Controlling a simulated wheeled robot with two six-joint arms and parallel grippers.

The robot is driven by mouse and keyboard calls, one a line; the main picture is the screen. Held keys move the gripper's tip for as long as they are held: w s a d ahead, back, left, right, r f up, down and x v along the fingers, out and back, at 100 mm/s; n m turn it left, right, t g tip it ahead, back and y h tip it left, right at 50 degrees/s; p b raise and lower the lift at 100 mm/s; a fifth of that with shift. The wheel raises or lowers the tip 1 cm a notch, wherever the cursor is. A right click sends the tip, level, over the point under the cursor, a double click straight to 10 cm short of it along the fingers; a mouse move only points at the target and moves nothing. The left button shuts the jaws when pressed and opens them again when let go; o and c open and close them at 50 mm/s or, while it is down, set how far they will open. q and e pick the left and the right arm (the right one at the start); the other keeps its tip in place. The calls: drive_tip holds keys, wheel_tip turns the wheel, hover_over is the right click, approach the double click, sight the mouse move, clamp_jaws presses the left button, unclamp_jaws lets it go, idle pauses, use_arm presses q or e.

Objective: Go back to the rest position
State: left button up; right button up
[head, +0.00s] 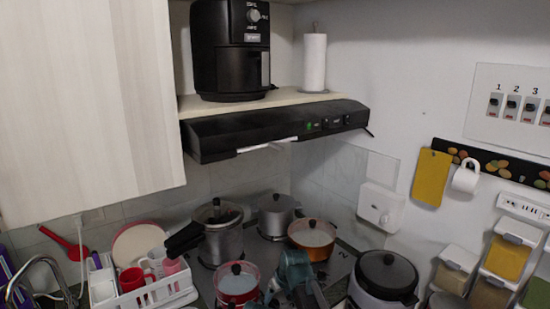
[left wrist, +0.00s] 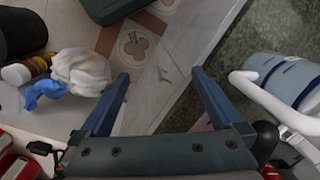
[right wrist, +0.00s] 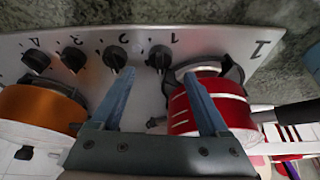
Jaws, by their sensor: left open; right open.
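My right gripper (head: 290,275) is low in the middle of the head view, in front of the stove. In the right wrist view its fingers (right wrist: 160,73) are apart with nothing between them, and a red-banded pot (right wrist: 225,110) is behind the right finger. My left gripper (left wrist: 161,73) is open and empty over the floor; it does not show in the head view. The spice dispensers (head: 508,255) are on the wall at the lower right of the head view, with yellow and brown contents, apart from my right gripper.
Near my right gripper are a red pot (head: 237,282), an orange pot (head: 312,236), a pressure cooker (head: 218,240) and a black-lidded cooker (head: 384,275). The range hood (head: 275,128) hangs above. In the left wrist view, a white bundle (left wrist: 80,72) lies left and a blue-grey container (left wrist: 280,75) right.

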drive_tip(key=p+v, duration=0.7)
drive_tip(key=v, duration=0.1)
drive_tip(key=shift+r, duration=0.3)
drive_tip(key=shift+s+d, duration=0.1)
drive_tip(key=shift+s, duration=0.05)
